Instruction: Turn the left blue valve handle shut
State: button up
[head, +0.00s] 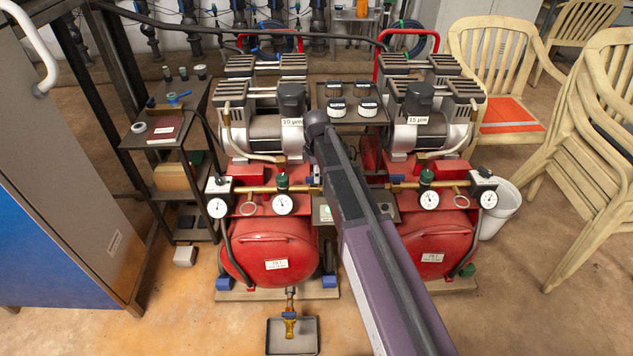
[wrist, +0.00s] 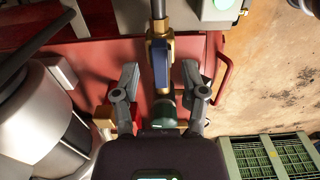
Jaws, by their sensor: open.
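In the wrist view, a blue valve handle (wrist: 159,62) sits on a brass valve and pipe and points along the pipe. My gripper (wrist: 161,76) is open, with one grey finger on each side of the pipe line. The handle lies between and slightly beyond the fingertips in the picture. I see gaps on both sides and no clear contact. In the head view my arm crosses the middle and hides my gripper. A small blue patch (head: 313,182) shows by the brass pipe there; I cannot tell if it is the same handle.
A dark green regulator knob (wrist: 168,112) lies between the finger bases. Two red tanks (head: 268,255) carry compressors above and brass pipes with gauges (head: 283,204) in front. A dark shelf (head: 176,145) stands left; stacked chairs (head: 590,140) stand right. A tray (head: 303,335) lies on the floor.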

jog(key=shift+f+b, duration=0.6)
jog(key=shift+f, duration=0.25)
grip_shut()
